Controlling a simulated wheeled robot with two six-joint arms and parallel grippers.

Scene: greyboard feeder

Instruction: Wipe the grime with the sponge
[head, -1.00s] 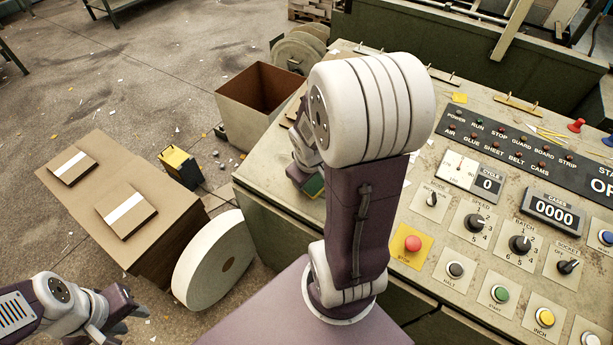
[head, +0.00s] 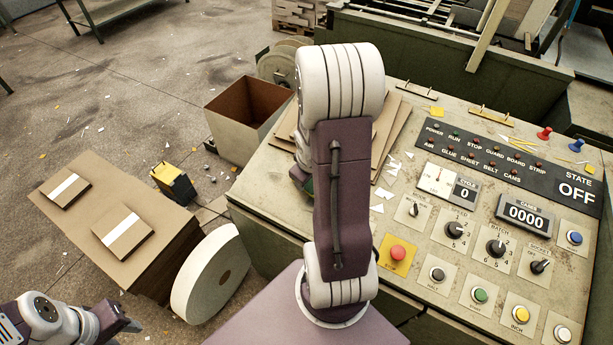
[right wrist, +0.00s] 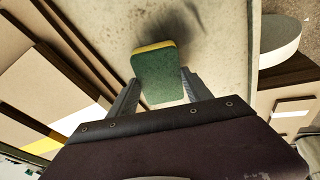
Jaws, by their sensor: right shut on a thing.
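The sponge (right wrist: 155,80), green with a yellow layer, is held between the fingers of my right gripper (right wrist: 157,92) in the right wrist view. The grime (right wrist: 182,22) is a dark smudge on the pale tabletop, just beyond the sponge's yellow edge. I cannot tell whether the sponge touches the surface. In the head view my right arm hides the grime and most of the gripper. My left gripper (head: 118,321) is at the lower left, away from the console, and its finger opening is unclear.
The console (head: 385,278) carries buttons, knobs and paper scraps. Greyboard sheets (head: 388,135) lie beside my right arm; they also show at the left of the right wrist view. An open carton (head: 222,135) and a white roll (head: 200,285) stand left of the console.

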